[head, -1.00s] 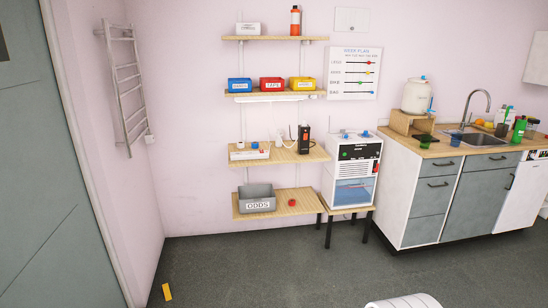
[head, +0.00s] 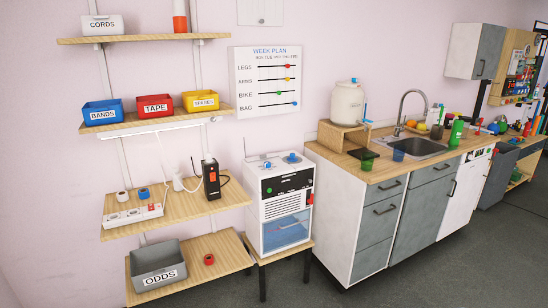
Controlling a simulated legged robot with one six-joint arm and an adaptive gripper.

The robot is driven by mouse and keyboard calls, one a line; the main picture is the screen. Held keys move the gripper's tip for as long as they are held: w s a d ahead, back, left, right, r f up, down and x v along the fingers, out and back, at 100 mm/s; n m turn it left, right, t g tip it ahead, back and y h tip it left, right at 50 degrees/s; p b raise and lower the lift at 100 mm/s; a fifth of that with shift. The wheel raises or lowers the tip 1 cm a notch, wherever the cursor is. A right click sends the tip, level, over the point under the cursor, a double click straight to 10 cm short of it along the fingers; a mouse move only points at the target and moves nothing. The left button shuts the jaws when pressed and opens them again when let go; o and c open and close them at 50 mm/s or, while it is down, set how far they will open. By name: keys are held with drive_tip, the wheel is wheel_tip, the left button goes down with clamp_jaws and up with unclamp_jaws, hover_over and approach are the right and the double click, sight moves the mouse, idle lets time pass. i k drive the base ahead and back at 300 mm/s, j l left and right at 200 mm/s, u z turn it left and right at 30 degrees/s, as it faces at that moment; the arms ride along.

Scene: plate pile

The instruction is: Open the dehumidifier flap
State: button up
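The dehumidifier (head: 280,203) is a white box with a black control strip and a blue-tinted clear front at its lower half. It stands on a small wooden stand with dark legs, between the shelves and the kitchen counter. Two blue knobs show on its top and a green button on its front. The blue-tinted front (head: 287,230) appears closed, but I cannot tell for sure which part is the flap. My gripper is not in view.
Wall shelves (head: 225,195) to the left hold bins, a power strip and a black device. A counter (head: 400,165) with a sink and water container stands close on the right. Dark grey floor (head: 440,270) is free in front of the counter.

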sight(263, 156)
drive_tip(key=i+l, duration=0.1)
drive_tip(key=i, duration=1.6)
drive_tip(key=i+u, duration=0.45)
drive_tip(key=i+l+u, duration=0.1)
drive_tip(key=i+u, duration=0.35)
drive_tip(key=i+l+u, duration=0.3)
drive_tip(key=i+u, duration=0.2)
drive_tip(key=i, duration=0.1)
